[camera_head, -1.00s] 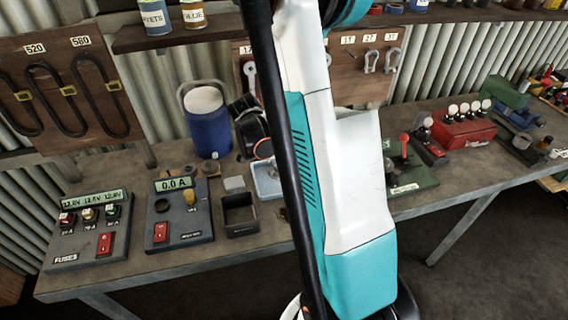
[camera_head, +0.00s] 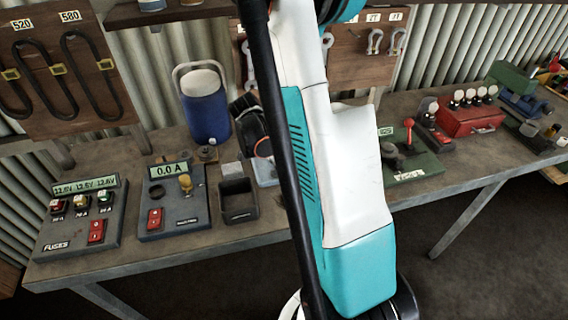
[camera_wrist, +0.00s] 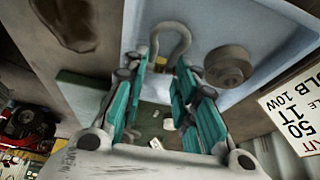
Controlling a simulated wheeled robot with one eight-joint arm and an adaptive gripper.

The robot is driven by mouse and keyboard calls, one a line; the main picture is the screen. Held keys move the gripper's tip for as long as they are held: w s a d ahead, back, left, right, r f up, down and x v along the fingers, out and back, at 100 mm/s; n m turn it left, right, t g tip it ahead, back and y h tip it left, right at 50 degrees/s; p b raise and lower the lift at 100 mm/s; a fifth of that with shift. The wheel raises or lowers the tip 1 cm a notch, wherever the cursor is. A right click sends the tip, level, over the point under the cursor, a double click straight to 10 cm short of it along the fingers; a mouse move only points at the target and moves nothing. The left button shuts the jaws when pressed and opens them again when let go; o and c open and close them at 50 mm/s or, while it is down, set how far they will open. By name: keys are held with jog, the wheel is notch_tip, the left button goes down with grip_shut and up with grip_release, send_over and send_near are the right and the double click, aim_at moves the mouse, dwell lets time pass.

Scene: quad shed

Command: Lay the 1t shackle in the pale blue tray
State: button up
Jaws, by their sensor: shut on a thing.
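The pale blue tray (camera_wrist: 205,28) fills the upper part of the wrist view. In the head view only a piece of the tray (camera_head: 265,172) shows on the bench, beside my arm. My gripper (camera_wrist: 162,64) has its teal fingers close around a grey shackle (camera_wrist: 181,40) with a yellowish part at one end. The shackle shows at the fingertips, over the tray in the wrist view; whether it touches the tray floor I cannot tell. My arm hides the gripper in the head view.
A round grey piece (camera_wrist: 228,66) lies in the tray beside the shackle. A dark open box (camera_head: 238,203) stands left of the tray, a blue jug (camera_head: 206,108) behind. Two shackles (camera_head: 375,42) hang on the labelled board. A green-based device (camera_head: 410,165) stands to the right.

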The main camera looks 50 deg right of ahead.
jog(key=o, duration=1.1)
jog(key=shift+r, duration=0.1)
jog(key=v, duration=1.1)
jog(key=shift+a+r, duration=0.2)
jog(key=shift+r, duration=0.15)
